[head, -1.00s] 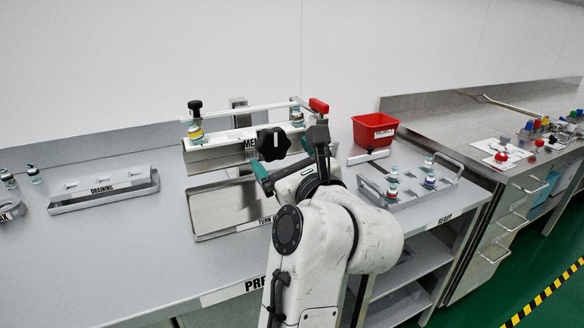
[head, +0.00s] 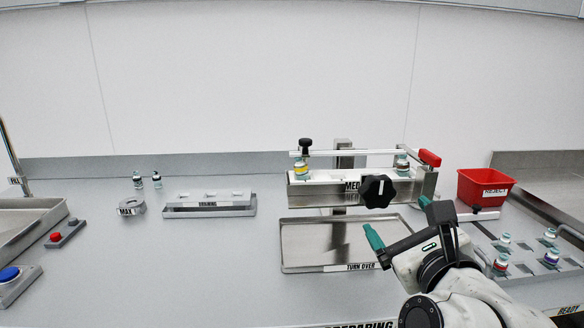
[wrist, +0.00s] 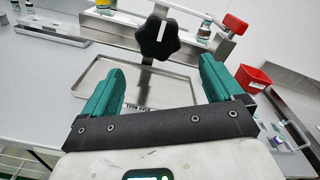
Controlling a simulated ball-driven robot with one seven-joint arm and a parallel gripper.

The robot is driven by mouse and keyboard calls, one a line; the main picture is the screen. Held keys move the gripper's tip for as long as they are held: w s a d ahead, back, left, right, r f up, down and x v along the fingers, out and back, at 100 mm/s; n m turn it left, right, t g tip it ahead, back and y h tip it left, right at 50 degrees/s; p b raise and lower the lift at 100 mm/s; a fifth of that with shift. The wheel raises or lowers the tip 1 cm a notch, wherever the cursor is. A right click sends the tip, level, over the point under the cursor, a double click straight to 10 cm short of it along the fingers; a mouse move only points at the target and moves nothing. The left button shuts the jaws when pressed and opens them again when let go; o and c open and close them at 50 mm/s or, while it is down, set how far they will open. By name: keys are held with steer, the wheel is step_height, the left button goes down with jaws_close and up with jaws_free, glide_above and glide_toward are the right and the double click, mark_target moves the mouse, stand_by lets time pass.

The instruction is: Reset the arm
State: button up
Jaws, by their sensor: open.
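My gripper (head: 398,222) is open and empty, low at the right of the head view. Its green fingers are spread apart in the wrist view (wrist: 158,82), with nothing between them. It is in front of the washer frame (head: 362,190), apart from the black star knob (head: 376,191). The knob also shows ahead of the fingers in the wrist view (wrist: 158,36). The frame holds small vials at its left (head: 301,169) and right (head: 402,163) ends. A red handle (head: 430,158) is at the right end of its top bar.
The TURN OVER tray (head: 335,240) lies empty below the frame. The red REJECT bin (head: 485,188) and a rack with several vials (head: 525,262) are at the right. The DRAINING rack (head: 210,204) and two vials stand left.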

steer(key=s+d+f+n+g+h+p, duration=0.1)
steer(key=s+d+f+n+g+p, duration=0.25)
steer(key=f+n, duration=0.5)
steer(key=s+d+f+n+g+p, duration=0.2)
steer(key=s+d+f+n+g, duration=0.25)
steer(key=f+n, duration=0.4)
steer(key=s+f+n+g+p, duration=0.2)
steer(key=s+f+n+g, duration=0.2)
steer(key=s, duration=0.8)
steer(key=s+f+n+g+p, duration=0.1)
steer(key=s+f+n+g, duration=0.3)
steer(key=s+f+n, duration=0.5)
steer(key=s+f, duration=0.1)
steer(key=s, duration=0.3)
steer(key=shift+s+a+f+p, duration=0.3)
steer(key=shift+a+p, duration=0.05)
steer(key=shift+a, duration=0.05)
